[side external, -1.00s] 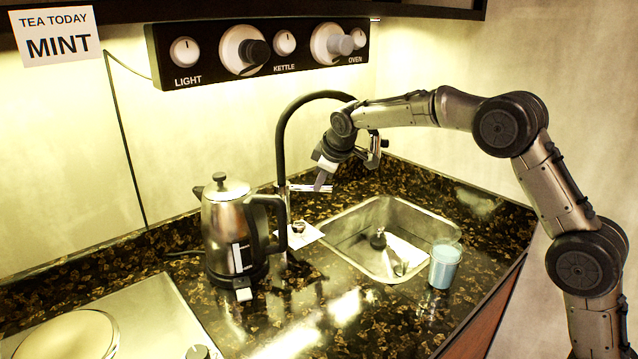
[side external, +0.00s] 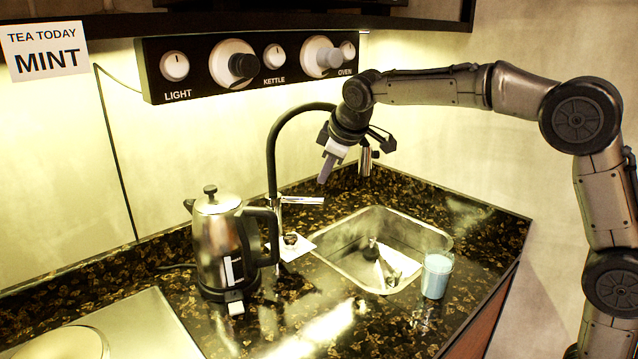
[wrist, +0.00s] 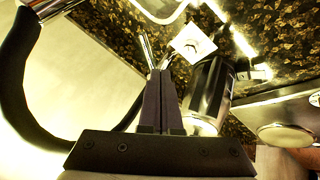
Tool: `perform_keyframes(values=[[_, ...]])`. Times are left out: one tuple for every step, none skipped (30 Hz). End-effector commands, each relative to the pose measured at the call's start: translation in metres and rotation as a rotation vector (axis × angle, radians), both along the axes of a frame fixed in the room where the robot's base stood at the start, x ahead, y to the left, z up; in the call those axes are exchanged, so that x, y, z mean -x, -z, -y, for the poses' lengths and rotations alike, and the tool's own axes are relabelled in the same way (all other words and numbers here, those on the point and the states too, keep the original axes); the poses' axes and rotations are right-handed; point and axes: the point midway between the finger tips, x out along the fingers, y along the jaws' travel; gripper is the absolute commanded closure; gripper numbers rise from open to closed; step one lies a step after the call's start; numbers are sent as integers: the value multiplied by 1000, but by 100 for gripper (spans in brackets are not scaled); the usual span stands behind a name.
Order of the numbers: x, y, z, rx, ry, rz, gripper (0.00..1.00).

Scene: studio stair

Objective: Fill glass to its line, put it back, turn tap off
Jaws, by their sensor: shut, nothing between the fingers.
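The glass (side external: 436,276) stands upright on the counter at the sink's front right corner. It looks pale blue up to near its rim; I cannot make out its line. The tap (side external: 271,150) is a tall black curved pipe with its spout (side external: 366,160) behind the sink. Its silver lever (side external: 302,200) sticks out to the right, low on the pipe. No water stream is visible. My gripper (side external: 324,181) is shut and empty, above and slightly right of the lever, apart from it. The shut fingers (wrist: 160,76) also show in the wrist view.
The sink (side external: 345,262) holds a dark object and a pale sheet. A steel kettle (side external: 215,240) stands left of the tap. A white card with a small knob (side external: 291,242) lies by the tap's foot. A hob (side external: 130,335) is front left; a knob panel (side external: 205,85) hangs behind.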

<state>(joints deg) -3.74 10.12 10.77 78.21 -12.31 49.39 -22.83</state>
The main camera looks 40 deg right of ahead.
Motion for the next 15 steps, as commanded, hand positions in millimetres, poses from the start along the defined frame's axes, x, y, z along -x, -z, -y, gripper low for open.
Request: perform_keyframes(values=[[4,4,-2,1,-10,8,100],[5,7,-3,2,-19,16,100],[8,12,-5,3,-33,32,100],[10,17,-6,3,-44,43,100],[11,21,-8,3,-54,55,100],[14,25,-10,4,-67,69,100],[15,28,-11,3,-76,79,100],[16,31,-12,3,-82,88,100],[17,34,-13,3,-90,96,100],[17,36,-14,2,-93,99,100],[16,38,-14,3,-95,102,100],[15,40,-14,2,-96,104,100],[13,42,-14,2,-96,104,100],[11,45,-13,2,-96,103,100],[8,49,-13,2,-96,102,100]])
